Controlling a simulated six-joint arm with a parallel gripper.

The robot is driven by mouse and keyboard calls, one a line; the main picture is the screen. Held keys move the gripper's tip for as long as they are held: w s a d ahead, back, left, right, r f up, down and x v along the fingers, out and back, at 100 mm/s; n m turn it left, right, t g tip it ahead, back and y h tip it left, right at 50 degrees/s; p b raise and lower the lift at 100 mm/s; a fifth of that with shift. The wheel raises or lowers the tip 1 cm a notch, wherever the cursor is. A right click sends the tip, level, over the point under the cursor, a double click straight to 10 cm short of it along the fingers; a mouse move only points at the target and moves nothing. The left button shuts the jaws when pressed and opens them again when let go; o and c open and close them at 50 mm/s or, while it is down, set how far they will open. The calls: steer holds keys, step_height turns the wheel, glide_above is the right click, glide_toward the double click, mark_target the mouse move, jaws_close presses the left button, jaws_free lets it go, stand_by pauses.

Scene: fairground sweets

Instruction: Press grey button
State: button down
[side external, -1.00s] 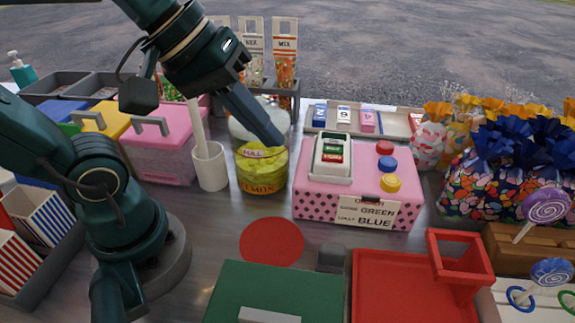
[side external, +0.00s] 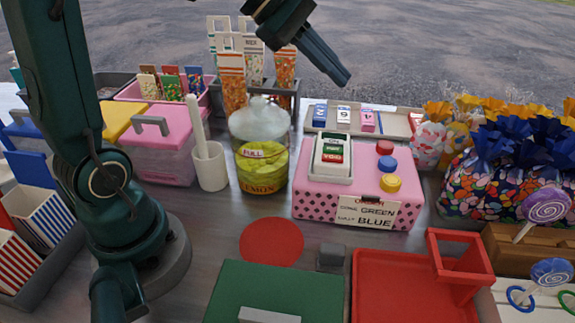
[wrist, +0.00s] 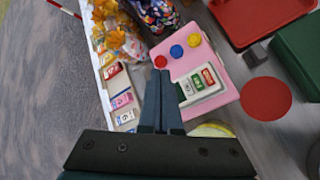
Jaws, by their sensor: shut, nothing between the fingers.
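A pink box (side external: 310,190) with a dotted front carries a red button (side external: 385,147), a blue button (side external: 387,164) and a yellow button (side external: 390,183). A pale panel (side external: 332,179) with small white, green and red tiles sits on its left half. None of the round buttons is grey. A small grey block (side external: 331,258) stands in front of the pink box, beside the green box; it also shows in the wrist view (wrist: 258,53). I cannot tell whether it is a button. My gripper (side external: 342,78) is shut and empty, raised behind and above the pink box; it also shows in the wrist view (wrist: 160,76).
A lemon jar (side external: 262,170) and a white mortar (side external: 210,166) stand left of the pink box. A tray of number cards (side external: 392,122) lies behind it. Wrapped sweets (side external: 505,180) stand right. A red tray (side external: 405,290), red disc (side external: 271,242) and green box (side external: 270,285) lie in front.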

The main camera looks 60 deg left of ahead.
mark_target(327, 140)
steer(key=shift+f, duration=4.45)
steer(key=shift+f, duration=0.4)
steer(key=shift+f, duration=0.35)
steer(key=shift+r, duration=0.8)
steer(key=shift+r, duration=2.5)
